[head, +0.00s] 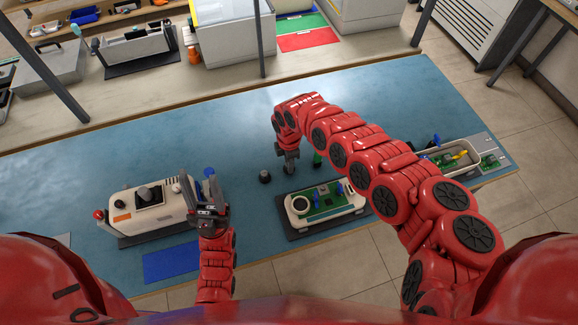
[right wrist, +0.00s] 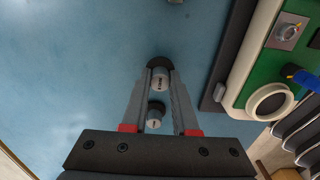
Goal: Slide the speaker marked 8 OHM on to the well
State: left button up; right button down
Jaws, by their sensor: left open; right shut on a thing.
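My right gripper (head: 289,165) is shut on a small grey cylinder with a black end (right wrist: 160,78), seen between its fingertips in the right wrist view. A marking on its face is too small to read. A second small speaker-like cylinder (right wrist: 155,114) shows between the fingers; a dark one (head: 264,177) stands on the table left of the gripper in the head view. The likely well is a white ring (head: 300,205) on the green board, also in the right wrist view (right wrist: 270,102), right of the gripper. My left gripper (head: 207,197) is open beside the cream unit.
The board's cream housing (head: 356,207) lies on a dark mat. A cream unit (head: 130,217) with a red knob stands left, a blue mat (head: 172,262) in front. A cream tray of parts (head: 470,157) is right. Blue table (head: 210,130) behind is clear.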

jog(key=shift+r+p, duration=1.25)
jog(key=shift+r, duration=0.55)
jog(key=c, duration=1.3)
grip_release()
grip_shut()
